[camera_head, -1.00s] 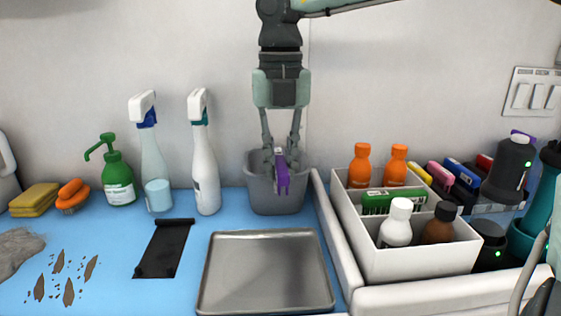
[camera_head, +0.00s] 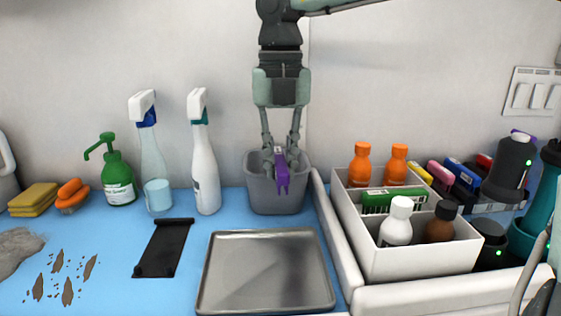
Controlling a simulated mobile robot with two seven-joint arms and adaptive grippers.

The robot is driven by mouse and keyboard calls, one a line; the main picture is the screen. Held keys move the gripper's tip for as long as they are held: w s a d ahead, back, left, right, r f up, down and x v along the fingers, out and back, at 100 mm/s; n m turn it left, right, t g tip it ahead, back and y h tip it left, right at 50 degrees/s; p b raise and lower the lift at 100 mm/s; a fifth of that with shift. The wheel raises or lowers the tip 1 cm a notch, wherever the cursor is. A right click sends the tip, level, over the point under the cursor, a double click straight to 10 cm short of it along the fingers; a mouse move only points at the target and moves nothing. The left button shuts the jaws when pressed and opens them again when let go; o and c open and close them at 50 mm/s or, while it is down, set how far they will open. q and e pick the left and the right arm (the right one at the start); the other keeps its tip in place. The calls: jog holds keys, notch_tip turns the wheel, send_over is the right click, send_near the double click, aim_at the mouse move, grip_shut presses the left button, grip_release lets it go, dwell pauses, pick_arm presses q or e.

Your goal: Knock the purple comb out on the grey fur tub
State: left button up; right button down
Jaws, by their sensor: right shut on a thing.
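The purple comb (camera_head: 283,179) is held between the fingertips of my right gripper (camera_head: 281,152), which points straight down and is shut on it. The comb hangs in front of the grey fur tub (camera_head: 262,197), overlapping its front rim in the picture. Whether the comb touches the rim cannot be told. The tub stands upright on the blue counter against the wall. The inside of the tub is mostly hidden by the gripper and comb.
A metal tray (camera_head: 265,277) lies in front of the tub. Two spray bottles, one white (camera_head: 204,160), stand to its left. A white organizer (camera_head: 419,262) with bottles stands to the right, behind a pale padded edge (camera_head: 333,240). A black mat (camera_head: 163,249) and brown fur clumps (camera_head: 67,292) lie at left.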

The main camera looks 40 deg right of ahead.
jog(key=shift+r+p, duration=1.9)
jog(key=shift+r, duration=1.1)
